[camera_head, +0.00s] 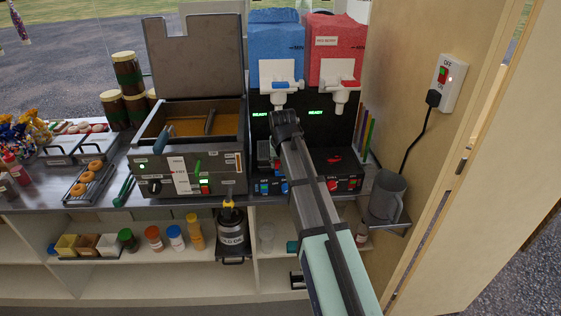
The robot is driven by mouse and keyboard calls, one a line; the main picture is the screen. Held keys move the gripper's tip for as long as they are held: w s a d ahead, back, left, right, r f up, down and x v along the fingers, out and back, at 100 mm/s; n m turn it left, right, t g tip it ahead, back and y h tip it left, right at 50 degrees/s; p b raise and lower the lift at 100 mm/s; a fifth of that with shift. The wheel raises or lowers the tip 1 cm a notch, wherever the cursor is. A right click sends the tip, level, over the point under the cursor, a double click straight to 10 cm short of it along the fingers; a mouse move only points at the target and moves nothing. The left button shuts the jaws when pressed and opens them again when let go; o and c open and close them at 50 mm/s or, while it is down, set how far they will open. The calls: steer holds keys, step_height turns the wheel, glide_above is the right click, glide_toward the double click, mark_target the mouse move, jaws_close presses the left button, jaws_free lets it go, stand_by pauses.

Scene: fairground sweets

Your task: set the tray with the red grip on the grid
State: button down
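My gripper (286,120) is dark and reaches up in front of the drink machine, below the blue tank's white tap. Its fingers are too small and dark to tell whether they are open or holding anything. A small red part (334,159) shows on a dark piece in the machine's right bay, to the right of my arm; I cannot tell for sure whether it is the red grip of a tray. My arm hides the middle of the machine's base. No grid can be made out clearly in the machine. A wire rack (72,193) with several doughnuts lies at the left.
The blue tank (277,45) and red tank (337,45) stand above the bays. The fryer (190,150) with raised lid is left of my arm. A grey jug (387,194) stands at the right, near a wall switch (448,84) with a hanging cord.

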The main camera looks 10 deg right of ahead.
steer(key=c, duration=0.6)
jaws_free()
steer(key=d+v, duration=0.1)
steer(key=v, duration=1)
steer(key=s+f+g, duration=0.2)
steer(key=s+f, duration=0.4)
steer(key=f, duration=0.7)
steer(key=s+a+f+n+g, duration=0.1)
steer(key=s+f, duration=0.5)
steer(key=f, duration=0.7)
steer(key=s+f+g, duration=0.2)
steer(key=s+f, duration=0.4)
steer(key=f, duration=0.8)
steer(key=s+f+g, duration=0.2)
steer(key=s+f, duration=0.4)
steer(key=s, duration=0.5)
steer(key=s+f+g, duration=0.2)
steer(key=s+f, duration=0.4)
steer(key=s, duration=0.6)
steer(key=s+f+g, duration=0.2)
steer(key=s+f, duration=0.5)
steer(key=s, duration=0.4)
steer(key=shift+s+d+y, duration=0.1)
steer(key=shift+s+y, duration=0.2)
steer(key=shift+s, duration=0.05)
